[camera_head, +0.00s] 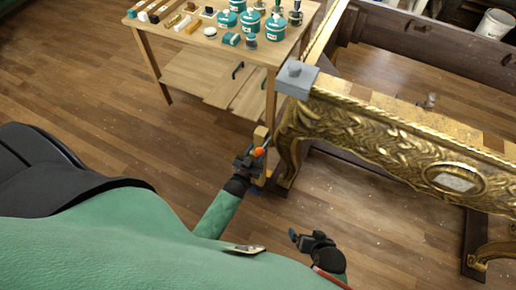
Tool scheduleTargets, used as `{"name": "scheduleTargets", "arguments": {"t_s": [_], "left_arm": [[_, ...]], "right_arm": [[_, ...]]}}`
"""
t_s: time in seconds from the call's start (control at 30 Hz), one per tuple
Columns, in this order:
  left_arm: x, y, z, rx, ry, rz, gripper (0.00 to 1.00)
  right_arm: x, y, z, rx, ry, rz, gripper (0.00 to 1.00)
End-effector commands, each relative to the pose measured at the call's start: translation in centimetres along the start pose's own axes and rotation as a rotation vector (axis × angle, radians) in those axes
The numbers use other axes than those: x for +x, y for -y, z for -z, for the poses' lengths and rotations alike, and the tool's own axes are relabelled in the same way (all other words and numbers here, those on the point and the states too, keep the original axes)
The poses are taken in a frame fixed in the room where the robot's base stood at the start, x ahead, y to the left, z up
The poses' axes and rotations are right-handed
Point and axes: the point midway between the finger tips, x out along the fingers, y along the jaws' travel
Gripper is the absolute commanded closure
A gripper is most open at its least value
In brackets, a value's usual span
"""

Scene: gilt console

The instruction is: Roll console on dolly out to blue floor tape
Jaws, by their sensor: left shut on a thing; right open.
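The gilt console (385,138) stands at the right, with carved gold rails and a curved leg (289,158) at its near left corner. A dark wooden base, perhaps the dolly (280,186), shows under that leg; most of it is hidden. My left gripper (258,153) is beside the leg, shut on an orange-ended handle (260,151) next to a pale wooden post (261,134). My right gripper (305,238) is open and empty over the floor, apart from the console. A small blue patch (253,192) lies by the base; I cannot tell whether it is tape.
A wooden workbench (150,22) with teal jars, bottles and small blocks stands close behind the console's left corner. A grey block (297,76) sits on that corner. A white bucket (495,27) is at the far right. Wood floor (110,110) is clear at left.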

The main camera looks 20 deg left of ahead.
Motion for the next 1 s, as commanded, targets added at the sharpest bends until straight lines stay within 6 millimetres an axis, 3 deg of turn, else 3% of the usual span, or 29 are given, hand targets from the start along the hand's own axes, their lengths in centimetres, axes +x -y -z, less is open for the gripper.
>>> {"name": "scheduleTargets", "arguments": {"t_s": [0.2, 0.23, 0.3, 0.67, 1.0], "left_arm": [[0.0, 0.0, 0.0, 0.0, 0.0, 0.0, 0.99], [0.0, 0.0, 0.0, 0.0, 0.0, 0.0, 0.54], [0.0, 0.0, 0.0, 0.0, 0.0, 0.0, 0.41], [-0.3, 0.0, -0.1, 0.0, 0.0, 0.0, 0.4], [-4.6, 0.0, -0.1, 0.0, 0.001, 0.0, 0.4]], "right_arm": [[0.0, 0.0, -0.1, 0.0, 0.0, 0.0, 0.0], [0.1, 0.0, -0.1, 0.0, 0.0, 0.0, 0.0], [0.1, 0.0, -0.1, 0.0, 0.001, 0.001, 0.0], [0.1, 0.1, -0.2, 0.0, 0.001, 0.001, 0.0], [1.1, -0.2, -0.7, 0.001, -0.015, -0.001, 0.0]]}}
